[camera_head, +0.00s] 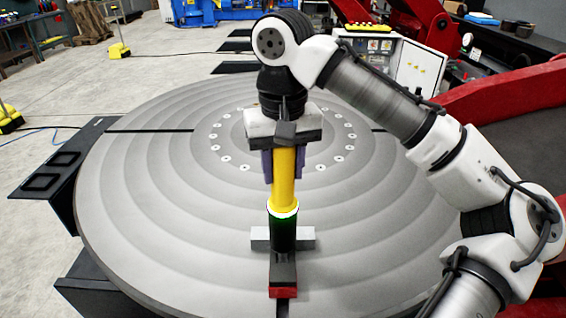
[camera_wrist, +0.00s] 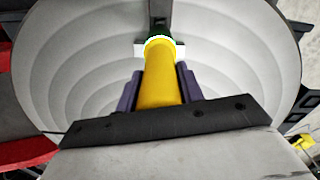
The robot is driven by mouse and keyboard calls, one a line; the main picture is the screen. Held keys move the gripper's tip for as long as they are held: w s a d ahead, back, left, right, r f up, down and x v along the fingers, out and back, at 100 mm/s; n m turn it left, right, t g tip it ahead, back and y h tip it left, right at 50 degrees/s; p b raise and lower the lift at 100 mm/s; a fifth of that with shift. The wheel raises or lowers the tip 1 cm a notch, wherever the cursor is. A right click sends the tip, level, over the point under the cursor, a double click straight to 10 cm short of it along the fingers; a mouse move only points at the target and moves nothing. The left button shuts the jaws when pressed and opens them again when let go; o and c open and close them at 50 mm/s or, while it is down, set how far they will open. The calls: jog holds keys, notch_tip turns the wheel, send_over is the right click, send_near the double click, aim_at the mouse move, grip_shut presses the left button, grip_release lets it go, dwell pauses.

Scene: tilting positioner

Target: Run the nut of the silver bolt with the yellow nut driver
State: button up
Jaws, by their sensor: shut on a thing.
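The yellow nut driver (camera_head: 284,180) stands upright in my gripper (camera_head: 284,165), whose purple fingers are shut on its yellow shaft. In the wrist view the driver (camera_wrist: 160,80) runs away from me between the two fingers (camera_wrist: 160,90). Its lower end has a white ring and a dark green-black section (camera_head: 283,232). That end is over a small fixture with a grey crossbar (camera_head: 260,240) and a dark block with a red front (camera_head: 283,292). The silver bolt and its nut cannot be made out; the driver's lower end may hide them.
The fixture is on a large round grey table (camera_head: 150,215) with concentric rings and a ring of bolt holes. A white control box (camera_head: 400,65) with yellow buttons stands behind it. A red structure (camera_head: 520,110) is at the right. Most of the round table is bare.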

aim_at(283, 149)
notch_tip(283, 149, up, 4)
jog(key=p, duration=0.3)
jog(key=shift+f, duration=0.25)
jog(key=shift+r, duration=1.1)
